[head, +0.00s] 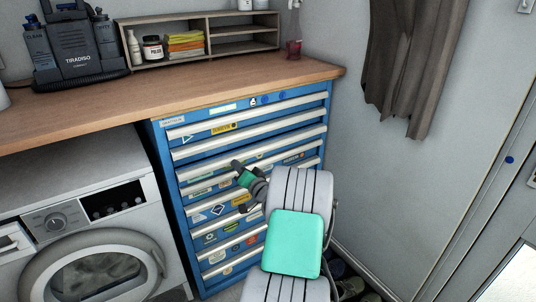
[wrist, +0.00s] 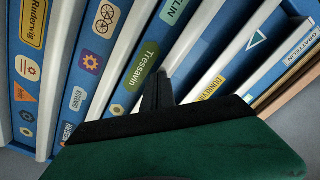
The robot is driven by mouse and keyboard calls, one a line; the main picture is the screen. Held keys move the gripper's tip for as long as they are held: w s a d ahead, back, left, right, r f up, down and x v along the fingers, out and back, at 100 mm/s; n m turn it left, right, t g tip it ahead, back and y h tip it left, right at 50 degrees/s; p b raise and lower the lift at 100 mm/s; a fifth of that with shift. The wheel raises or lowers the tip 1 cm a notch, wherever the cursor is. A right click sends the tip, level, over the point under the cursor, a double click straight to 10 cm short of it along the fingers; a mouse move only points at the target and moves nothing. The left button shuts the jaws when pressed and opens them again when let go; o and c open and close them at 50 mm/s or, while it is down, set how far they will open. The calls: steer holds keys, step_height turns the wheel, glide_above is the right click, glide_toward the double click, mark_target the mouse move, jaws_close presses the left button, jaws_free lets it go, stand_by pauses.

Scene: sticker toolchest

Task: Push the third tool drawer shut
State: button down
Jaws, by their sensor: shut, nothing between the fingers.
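The blue tool chest (head: 190,215) stands under the wooden worktop, with long pale handle strips across its stacked drawers. The third drawer (head: 205,166) from the top is in the upper part of the stack; how far it sticks out is hard to tell. My gripper (head: 236,164) is shut and empty, its dark tip pointing at the chest front around this drawer. In the wrist view the drawers run diagonally, and my shut fingers (wrist: 157,92) are close to a pale handle strip beside a green "Tressavin" sticker (wrist: 148,65). Contact is not clear. My arm hides the chest's lower right.
A white washing machine (head: 100,215) stands left of the chest. The worktop (head: 235,84) above carries a shelf unit (head: 160,60) and a dark appliance (head: 75,50). A grey wall and a hanging curtain (head: 410,60) are at the right. Dark items lie on the floor behind my arm.

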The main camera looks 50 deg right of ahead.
steer(key=b+v, duration=0.2)
steer(key=v, duration=0.4)
steer(key=shift+s, duration=0.15)
stand_by(0.7)
